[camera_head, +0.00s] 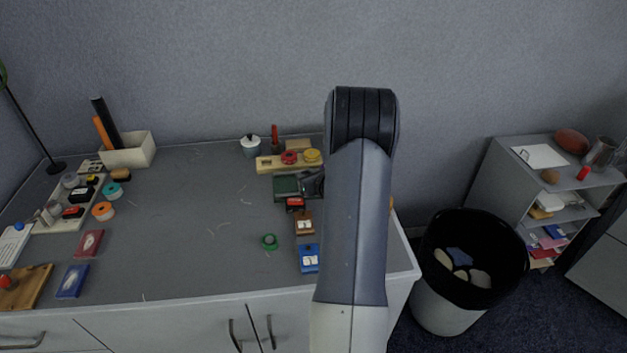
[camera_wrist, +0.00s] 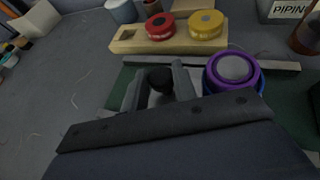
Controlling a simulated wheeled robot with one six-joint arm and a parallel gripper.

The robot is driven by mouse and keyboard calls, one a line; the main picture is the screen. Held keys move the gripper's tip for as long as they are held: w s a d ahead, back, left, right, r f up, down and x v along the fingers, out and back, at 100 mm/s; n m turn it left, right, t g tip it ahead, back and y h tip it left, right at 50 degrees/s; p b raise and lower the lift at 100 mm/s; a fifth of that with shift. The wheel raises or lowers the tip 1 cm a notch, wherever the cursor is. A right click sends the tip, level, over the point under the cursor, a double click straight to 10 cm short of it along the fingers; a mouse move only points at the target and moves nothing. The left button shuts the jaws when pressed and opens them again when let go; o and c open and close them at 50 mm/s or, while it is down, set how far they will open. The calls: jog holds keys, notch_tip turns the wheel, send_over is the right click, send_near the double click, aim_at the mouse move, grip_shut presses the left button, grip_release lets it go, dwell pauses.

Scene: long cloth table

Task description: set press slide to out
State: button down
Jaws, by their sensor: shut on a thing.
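The press has a dark green base (camera_head: 286,186) on the table, left of my arm in the head view; my arm hides its right part. The base also shows in the wrist view (camera_wrist: 116,84), with a grey rail (camera_wrist: 277,66) along its far side. My gripper (camera_wrist: 158,88) is down at the press, its two fingers shut on a black knob (camera_wrist: 160,78), which I take to be the slide's. A purple ring with a grey dome (camera_wrist: 232,70) sits just right of the fingers, above a blue part. How far the slide is out cannot be told.
A wooden holder (camera_wrist: 127,41) with a red and a yellow disc stands just behind the press. A red-topped block (camera_head: 295,203), a brown block (camera_head: 304,223) and a blue block (camera_head: 309,258) lie in front. A bin (camera_head: 440,303) stands beyond the table's right edge.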

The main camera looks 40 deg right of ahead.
jog(key=w+a+b, duration=0.2)
jog(key=a+b, duration=0.1)
jog(key=w+a+b, duration=0.1)
jog(key=a, duration=0.1)
jog(key=shift+w+f, duration=0.1)
jog(key=shift+f, duration=0.05)
jog(key=shift+w+a+b, duration=0.1)
jog(key=shift+a+b, duration=0.2)
jog(key=shift+b, duration=0.1)
jog(key=c, duration=1.4)
grip_release()
jog(key=shift+w+a, duration=0.1)
jog(key=shift+c, duration=0.2)
jog(key=v, duration=1.1)
jog(key=shift+w, duration=0.1)
